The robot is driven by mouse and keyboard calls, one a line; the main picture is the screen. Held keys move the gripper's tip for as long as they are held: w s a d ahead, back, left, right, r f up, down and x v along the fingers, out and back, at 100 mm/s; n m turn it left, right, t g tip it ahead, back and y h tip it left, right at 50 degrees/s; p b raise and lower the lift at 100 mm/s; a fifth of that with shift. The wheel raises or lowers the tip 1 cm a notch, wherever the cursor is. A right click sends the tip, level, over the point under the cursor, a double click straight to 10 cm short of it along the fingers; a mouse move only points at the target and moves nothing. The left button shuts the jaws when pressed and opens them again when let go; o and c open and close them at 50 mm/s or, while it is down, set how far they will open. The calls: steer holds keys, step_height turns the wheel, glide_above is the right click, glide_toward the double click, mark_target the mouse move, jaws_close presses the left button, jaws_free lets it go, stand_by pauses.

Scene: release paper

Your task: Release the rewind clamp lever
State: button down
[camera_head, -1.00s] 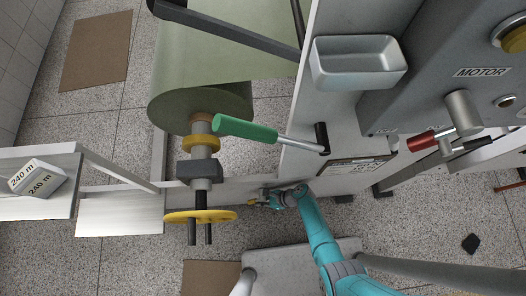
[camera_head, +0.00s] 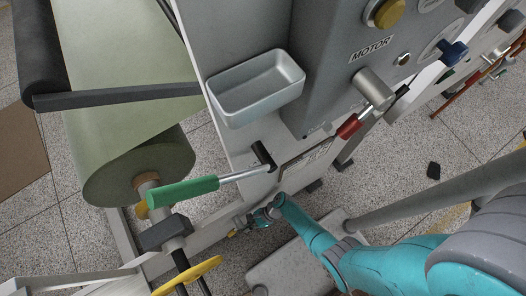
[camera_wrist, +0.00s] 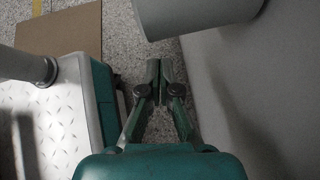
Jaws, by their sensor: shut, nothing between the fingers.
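A lever with a green grip (camera_head: 183,192) sticks out from the machine's face beside the paper roll (camera_head: 140,165). A second lever with a red grip (camera_head: 351,126) sits below the MOTOR label. No label shows which one is the rewind clamp lever. My gripper (camera_head: 236,231) is low beside the machine, lower in the picture than the green grip and apart from both levers. In the wrist view my gripper (camera_wrist: 159,72) has its fingers together and empty, above the floor. No lever is recognisable in that view.
A grey tray (camera_head: 222,112) is fixed to the machine above the green lever. A yellow handwheel (camera_head: 190,276) and dark shaft parts stand at the lower left. In the wrist view a grey cylinder (camera_wrist: 190,15) is just beyond the fingertips, and a treaded step (camera_wrist: 45,120) is at left.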

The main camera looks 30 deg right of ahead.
steer(key=d+f+v, duration=0.1)
steer(key=v, duration=0.7)
steer(key=shift+s+d, duration=0.15)
steer(key=shift+d, duration=0.2)
steer(key=shift+r, duration=0.15)
steer(key=s+d+n+t+h, duration=0.1)
steer(key=s+n+t+h, duration=0.1)
steer(key=s+n+h, duration=0.45)
steer(key=s+d+r+n+t+h, duration=0.25)
steer(key=s+d+r, duration=0.2)
steer(key=r, duration=0.55)
step_height(320, 180, up, 39)
steer(key=s+d+n+t, duration=0.1)
steer(key=d+n+t, duration=0.1)
steer(key=n+t, duration=0.7)
steer(key=n, duration=0.2)
steer(key=shift+s+n+t+h, duration=0.25)
steer(key=shift+n+t+h, duration=0.1)
steer(key=shift+n+h, duration=0.05)
steer(key=shift+f, duration=0.15)
